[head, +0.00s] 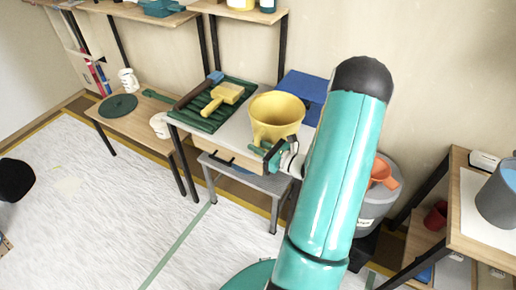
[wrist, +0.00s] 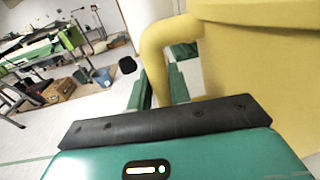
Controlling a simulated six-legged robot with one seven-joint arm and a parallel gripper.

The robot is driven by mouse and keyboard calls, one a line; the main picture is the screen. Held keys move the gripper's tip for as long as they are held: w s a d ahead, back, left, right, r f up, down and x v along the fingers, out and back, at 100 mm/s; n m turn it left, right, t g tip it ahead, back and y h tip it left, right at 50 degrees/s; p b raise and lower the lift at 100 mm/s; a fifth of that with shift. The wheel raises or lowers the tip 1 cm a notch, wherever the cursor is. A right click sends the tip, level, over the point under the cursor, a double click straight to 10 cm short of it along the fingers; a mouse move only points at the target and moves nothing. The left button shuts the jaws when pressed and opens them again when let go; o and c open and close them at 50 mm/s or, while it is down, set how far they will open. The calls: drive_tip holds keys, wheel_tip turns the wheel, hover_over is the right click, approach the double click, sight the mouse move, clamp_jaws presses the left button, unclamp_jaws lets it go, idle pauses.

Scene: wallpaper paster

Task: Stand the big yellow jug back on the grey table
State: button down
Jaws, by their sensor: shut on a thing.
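The big yellow jug (head: 277,115) is upright, mouth up, at the right end of the grey table (head: 207,139) in the head view. I cannot tell whether its base touches the top. My gripper (head: 267,151) is at the jug's near side, at the table's front edge. In the wrist view the jug (wrist: 265,65) fills the right side, and its handle (wrist: 153,52) runs down between the green fingers of my gripper (wrist: 160,90), which is shut on it. My arm hides part of the area right of the jug.
A green ribbed tray (head: 212,108) with a yellow brush (head: 222,97) lies left of the jug on the table. A blue box (head: 303,88) is behind it. A grey bin (head: 378,195) with an orange scoop stands right, partly behind my arm. The floor in front is clear.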

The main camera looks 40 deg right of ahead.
drive_tip(key=shift+f, duration=0.5)
drive_tip(key=c, duration=1.3)
unclamp_jaws()
drive_tip(key=shift+f, duration=0.15)
